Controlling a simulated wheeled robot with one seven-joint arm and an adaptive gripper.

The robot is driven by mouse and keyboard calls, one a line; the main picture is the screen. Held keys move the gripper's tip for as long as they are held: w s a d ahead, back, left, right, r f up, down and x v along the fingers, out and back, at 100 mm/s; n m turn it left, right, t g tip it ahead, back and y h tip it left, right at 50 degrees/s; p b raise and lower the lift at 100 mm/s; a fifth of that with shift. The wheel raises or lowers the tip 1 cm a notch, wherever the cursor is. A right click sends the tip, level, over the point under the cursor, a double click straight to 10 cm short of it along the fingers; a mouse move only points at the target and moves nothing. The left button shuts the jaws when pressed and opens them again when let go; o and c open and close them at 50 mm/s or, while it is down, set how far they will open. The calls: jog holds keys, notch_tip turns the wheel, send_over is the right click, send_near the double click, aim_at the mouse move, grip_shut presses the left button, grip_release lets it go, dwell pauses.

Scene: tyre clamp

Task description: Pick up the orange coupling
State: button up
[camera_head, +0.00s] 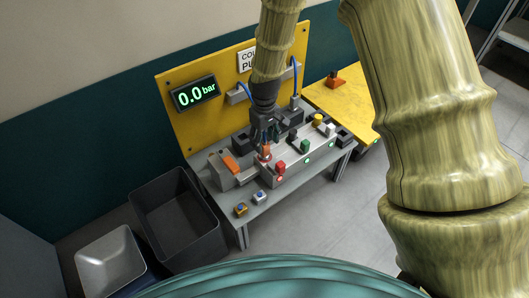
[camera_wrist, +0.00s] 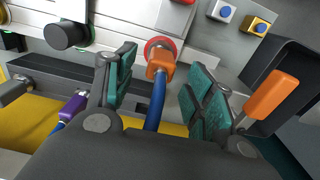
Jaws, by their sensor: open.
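The orange coupling (camera_wrist: 160,62) shows in the wrist view on the end of a blue hose (camera_wrist: 155,105). Its front end is at a red-ringed round port (camera_wrist: 160,43) on the grey block; I cannot tell if it is seated in it. My gripper (camera_wrist: 162,66) is open, with one teal-padded finger on each side of the coupling and a gap on both sides. In the head view, my gripper (camera_head: 265,136) is over the bench, and the orange coupling (camera_head: 265,152) shows small just below it, partly hidden.
An orange-handled lever (camera_wrist: 272,97) stands close to the right finger. A purple coupling (camera_wrist: 73,105) lies to the left. Red, green, black and yellow knobs line the grey block (camera_head: 290,165). A yellow panel with a 0.0 bar display (camera_head: 195,94) stands behind. Dark bins (camera_head: 175,215) are at left.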

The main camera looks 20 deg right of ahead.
aim_at(265, 152)
notch_tip(265, 152, down, 5)
jog(key=shift+r+b, duration=0.1)
jog(key=shift+b, duration=1)
jog(key=shift+s, duration=0.1)
jog(key=c, duration=1.2)
